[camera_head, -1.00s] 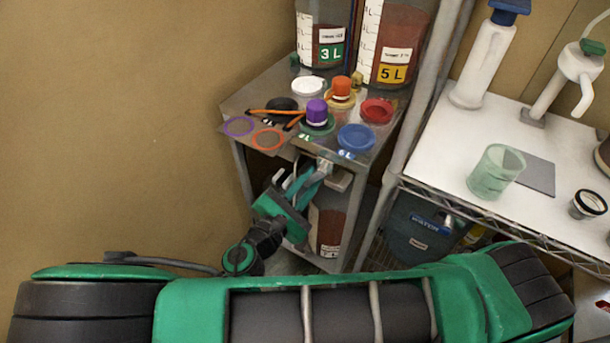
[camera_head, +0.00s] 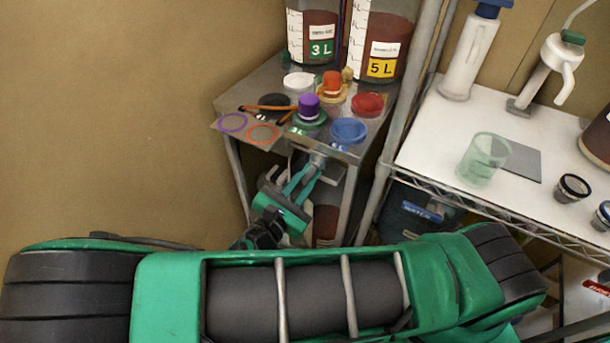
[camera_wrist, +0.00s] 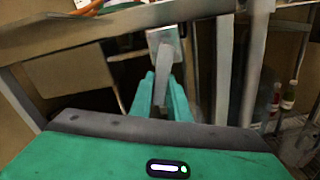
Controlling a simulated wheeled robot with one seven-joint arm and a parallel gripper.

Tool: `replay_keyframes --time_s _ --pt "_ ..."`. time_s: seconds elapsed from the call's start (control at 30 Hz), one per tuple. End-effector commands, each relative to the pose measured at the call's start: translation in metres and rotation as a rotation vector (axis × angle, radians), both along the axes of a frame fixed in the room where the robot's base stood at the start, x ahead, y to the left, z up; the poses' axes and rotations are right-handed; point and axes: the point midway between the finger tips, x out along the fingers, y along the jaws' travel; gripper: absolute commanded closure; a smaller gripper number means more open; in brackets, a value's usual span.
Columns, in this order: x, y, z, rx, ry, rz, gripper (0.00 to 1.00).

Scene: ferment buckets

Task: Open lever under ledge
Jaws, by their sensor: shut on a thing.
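The lever (camera_wrist: 161,75) is a narrow grey metal strip. It hangs from a pale metal block (camera_wrist: 154,37) under the ledge (camera_wrist: 115,27) of the small metal table, seen in the wrist view. My gripper (camera_wrist: 160,100) has its green fingers on both sides of the lever's lower part and is shut on it. In the head view my gripper (camera_head: 316,166) reaches up from below to just under the table's front edge. The lever is too small and too covered there to make out its angle.
The small table's top (camera_head: 246,94) carries lids and coloured caps, with a 3 L bucket (camera_head: 314,38) and a 5 L bucket (camera_head: 382,42) behind. A table leg (camera_head: 350,205) stands right of my gripper. A white-topped rack (camera_head: 433,152) is further right.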

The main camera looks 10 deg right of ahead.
Motion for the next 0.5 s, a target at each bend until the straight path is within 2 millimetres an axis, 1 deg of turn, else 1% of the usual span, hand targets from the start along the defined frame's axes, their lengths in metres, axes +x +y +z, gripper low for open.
replay_keyframes --time_s 0.03,0.1,0.37,0.5 --pt "-0.0013 0.0017 -0.0022 0.001 0.007 0.003 0.8" --pt "-0.0011 0.0013 -0.0021 0.0 0.006 0.003 0.66" --pt "-0.0006 0.0 -0.001 0.001 0.002 0.0 0.66" --pt "-0.005 0.0048 -0.0008 0.001 0.001 0.001 0.66"
